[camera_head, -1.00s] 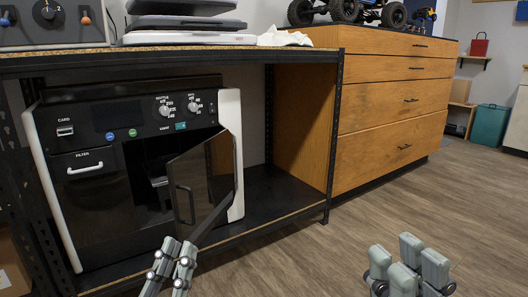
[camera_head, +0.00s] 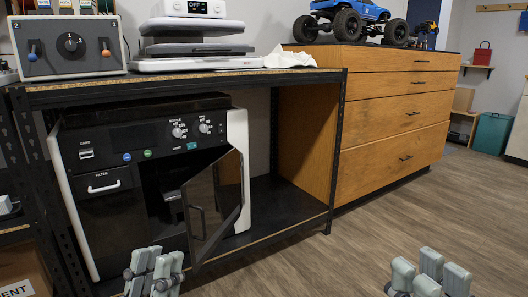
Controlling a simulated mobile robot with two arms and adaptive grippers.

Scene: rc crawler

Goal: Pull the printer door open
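The printer (camera_head: 100,150) is a black and white machine on the lower shelf of the workbench. Its dark, glossy door (camera_head: 222,195) stands ajar, swung outward with its hinge side at the right. The dark inside shows to the left of the door. The door handle (camera_head: 197,222) is on its free left edge. My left gripper (camera_head: 155,265) is low in the view, left of the door's lower corner and apart from the handle. Its fingers look close together, and I cannot tell if they meet. My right gripper (camera_head: 428,276) is at the lower right, open and empty, far from the printer.
The workbench (camera_head: 180,82) has a black post (camera_head: 339,150) to the right of the door. A wooden drawer cabinet (camera_head: 385,115) stands beyond it, with a blue crawler (camera_head: 352,20) on top. A control box (camera_head: 70,65) is on the bench top. The wooden floor in front is free.

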